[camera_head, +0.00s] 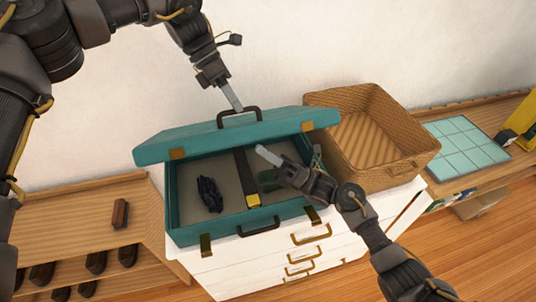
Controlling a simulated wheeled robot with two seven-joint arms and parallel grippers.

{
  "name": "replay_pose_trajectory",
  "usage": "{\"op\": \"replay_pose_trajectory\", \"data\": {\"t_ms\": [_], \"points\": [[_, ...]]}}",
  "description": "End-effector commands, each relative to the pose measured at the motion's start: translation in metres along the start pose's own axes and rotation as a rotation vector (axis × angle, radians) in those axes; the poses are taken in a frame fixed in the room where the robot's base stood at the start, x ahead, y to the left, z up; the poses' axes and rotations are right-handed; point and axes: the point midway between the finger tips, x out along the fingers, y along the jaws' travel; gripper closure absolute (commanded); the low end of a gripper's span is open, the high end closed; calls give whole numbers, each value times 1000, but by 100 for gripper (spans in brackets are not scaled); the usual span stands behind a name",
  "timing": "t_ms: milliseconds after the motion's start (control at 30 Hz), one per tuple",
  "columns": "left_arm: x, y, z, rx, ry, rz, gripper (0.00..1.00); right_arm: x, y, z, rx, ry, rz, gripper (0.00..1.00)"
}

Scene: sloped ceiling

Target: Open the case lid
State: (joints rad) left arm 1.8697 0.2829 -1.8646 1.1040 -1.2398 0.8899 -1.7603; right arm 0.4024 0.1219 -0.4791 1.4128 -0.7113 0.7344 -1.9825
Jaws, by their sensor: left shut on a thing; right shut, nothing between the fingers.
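The teal case (233,231) stands on a white drawer cabinet. Its lid (203,142) is raised and tilted back, so the inside shows. Inside lie a dark crumpled item (209,194) and a dark bar with a yellow end (245,178). My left gripper (237,106) is shut at the dark handle (252,119) on the lid's upper edge. My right gripper (266,155) is shut and empty, over the right part of the open case. The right arm hides some of the case's right inside and rim.
A wicker basket (413,133) stands right of the case, close to the lid's right end. The white cabinet (255,271) has several brass handles. A wooden shelf with a brown brush (120,213) is at left. A teal tiled mat (466,144) lies far right.

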Motion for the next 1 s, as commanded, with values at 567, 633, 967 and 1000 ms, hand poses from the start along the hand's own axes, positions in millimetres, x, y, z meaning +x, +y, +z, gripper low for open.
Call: {"op": "replay_pose_trajectory", "data": {"t_ms": [567, 633, 967, 1000], "points": [[5, 0, -3, -4, 11, -6, 78, 18, 2, 19, -8, -5, 5, 100], [4, 0, -2, -3, 9, -5, 69, 18, 2, 19, -8, -5, 4, 100], [1, 0, 0, 0, 4, -2, 66, 15, 2, 17, -3, -3, 0, 100], [-1, 0, 0, 1, 4, -1, 66, 15, 2, 17, -3, -2, 0, 100]]}}
